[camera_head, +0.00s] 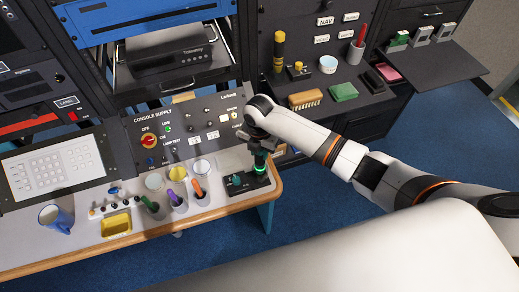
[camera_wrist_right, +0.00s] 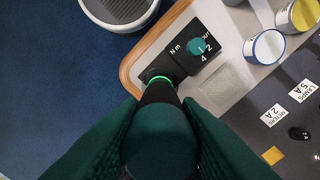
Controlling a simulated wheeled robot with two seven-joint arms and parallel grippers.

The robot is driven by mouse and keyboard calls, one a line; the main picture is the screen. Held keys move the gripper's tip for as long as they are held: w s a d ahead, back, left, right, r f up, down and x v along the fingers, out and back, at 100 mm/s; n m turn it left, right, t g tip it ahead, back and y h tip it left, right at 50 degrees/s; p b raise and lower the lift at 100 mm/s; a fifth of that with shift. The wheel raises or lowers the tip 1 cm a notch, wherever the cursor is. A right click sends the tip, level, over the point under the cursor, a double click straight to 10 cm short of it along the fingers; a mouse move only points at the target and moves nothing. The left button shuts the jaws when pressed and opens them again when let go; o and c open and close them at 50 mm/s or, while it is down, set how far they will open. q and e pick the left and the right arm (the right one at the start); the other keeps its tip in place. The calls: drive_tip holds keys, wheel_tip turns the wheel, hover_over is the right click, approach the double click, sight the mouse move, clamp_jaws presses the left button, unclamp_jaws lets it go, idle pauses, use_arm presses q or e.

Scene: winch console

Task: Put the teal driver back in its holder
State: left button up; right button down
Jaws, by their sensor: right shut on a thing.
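My right gripper (camera_head: 259,146) is shut on the teal driver (camera_wrist_right: 160,140), whose dark teal handle fills the lower middle of the right wrist view. In the head view the driver (camera_head: 260,158) hangs below the gripper, mostly hidden by it. Its black lower end meets the right end of a black holder block (camera_head: 236,199) at the desk's right end. A glowing green ring shows at this meeting point. How deep the driver sits cannot be told. The block also carries a teal dial (camera_wrist_right: 196,47) marked N m with numbers. My left gripper is not in view.
Cups, a yellow tray (camera_head: 116,224) and a blue mug (camera_head: 56,218) share the desk. The console panel (camera_head: 187,132) rises close behind the gripper.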

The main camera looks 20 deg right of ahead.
drive_tip(key=shift+f+b, duration=0.3)
drive_tip(key=shift+f, duration=0.3)
drive_tip(key=c, duration=1)
unclamp_jaws()
drive_tip(key=shift+o, duration=0.2)
